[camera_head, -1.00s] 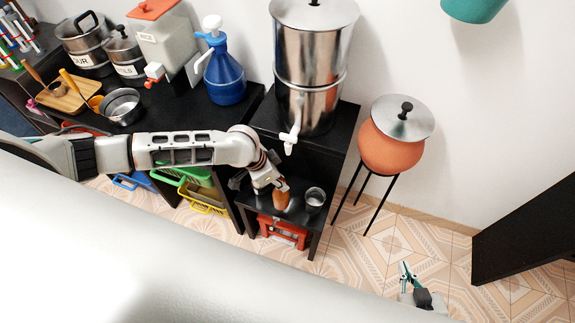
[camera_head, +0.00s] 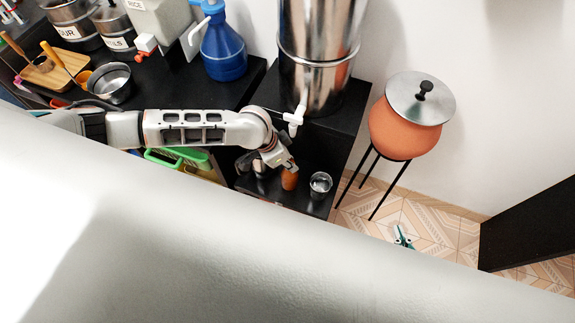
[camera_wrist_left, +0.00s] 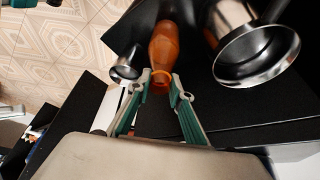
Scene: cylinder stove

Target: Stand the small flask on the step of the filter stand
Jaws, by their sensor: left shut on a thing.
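The small flask (camera_head: 289,179) is orange-brown and looks upright over the step (camera_head: 297,204) of the black filter stand. My left gripper (camera_head: 286,166) is shut on it. In the left wrist view the flask (camera_wrist_left: 164,42) sits between the two green-backed fingers (camera_wrist_left: 161,82), held at its narrow end. I cannot tell whether its base touches the step. My right gripper (camera_head: 403,238) is far from it, low over the tiled floor, its fingers apart and empty; its rear is hidden by a white part in front.
A small metal cup (camera_head: 320,184) stands on the step right beside the flask. A larger steel cup (camera_wrist_left: 252,42) is on its other side. The steel filter (camera_head: 318,70) with a white tap (camera_head: 295,119) is above. An orange clay pot (camera_head: 403,137) stands to the right.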

